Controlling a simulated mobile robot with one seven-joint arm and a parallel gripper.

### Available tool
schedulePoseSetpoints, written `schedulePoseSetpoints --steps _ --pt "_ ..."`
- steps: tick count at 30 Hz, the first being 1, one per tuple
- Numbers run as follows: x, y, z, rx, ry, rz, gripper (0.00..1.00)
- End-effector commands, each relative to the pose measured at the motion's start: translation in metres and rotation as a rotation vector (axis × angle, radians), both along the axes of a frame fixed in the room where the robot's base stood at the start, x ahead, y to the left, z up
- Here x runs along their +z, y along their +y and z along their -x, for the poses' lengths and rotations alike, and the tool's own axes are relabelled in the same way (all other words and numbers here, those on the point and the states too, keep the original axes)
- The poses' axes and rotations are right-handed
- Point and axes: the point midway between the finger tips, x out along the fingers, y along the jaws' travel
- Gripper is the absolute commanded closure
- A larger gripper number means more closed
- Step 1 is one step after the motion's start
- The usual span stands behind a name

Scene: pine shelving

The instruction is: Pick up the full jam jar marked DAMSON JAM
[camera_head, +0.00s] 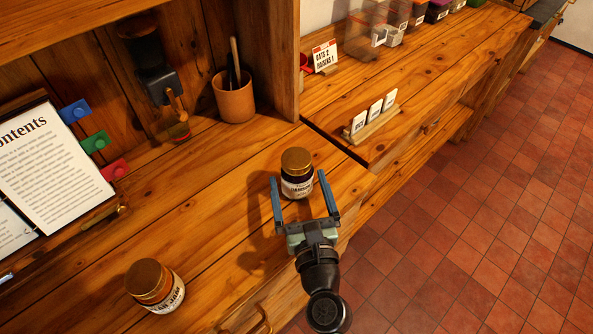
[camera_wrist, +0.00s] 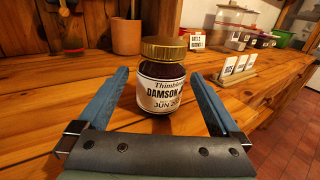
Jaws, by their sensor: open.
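The damson jam jar (camera_head: 297,177) stands upright on the wooden counter near its right-hand corner. It has a gold lid, dark contents and a white label. In the wrist view the jar (camera_wrist: 161,80) stands ahead, and its label reads "DAMSON" with "JUN" below. My gripper (camera_head: 300,190) is open, with one blue finger on each side of the jar. In the wrist view the open fingers (camera_wrist: 165,105) flank the jar's lower part with a gap on both sides. Part of the label's right edge is turned away.
Another gold-lidded jar (camera_head: 154,286), its label partly readable as "JAM", stands at the counter's lower left. A terracotta pot (camera_head: 234,97), an open binder (camera_head: 50,160) and a card holder (camera_head: 370,121) stand farther back. The counter between the two jars is clear.

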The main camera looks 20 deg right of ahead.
Motion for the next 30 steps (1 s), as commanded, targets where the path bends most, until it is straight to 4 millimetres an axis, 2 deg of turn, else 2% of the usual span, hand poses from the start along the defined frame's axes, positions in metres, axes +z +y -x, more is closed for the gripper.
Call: schedulePoseSetpoints --steps 6,16,30 --pt "0.000 -0.008 -0.028 0.001 -0.001 -0.001 0.00" --pt "-0.001 -0.009 -0.033 0.001 0.000 0.000 0.00" --pt "-0.001 -0.009 -0.033 0.000 0.000 0.000 0.85"
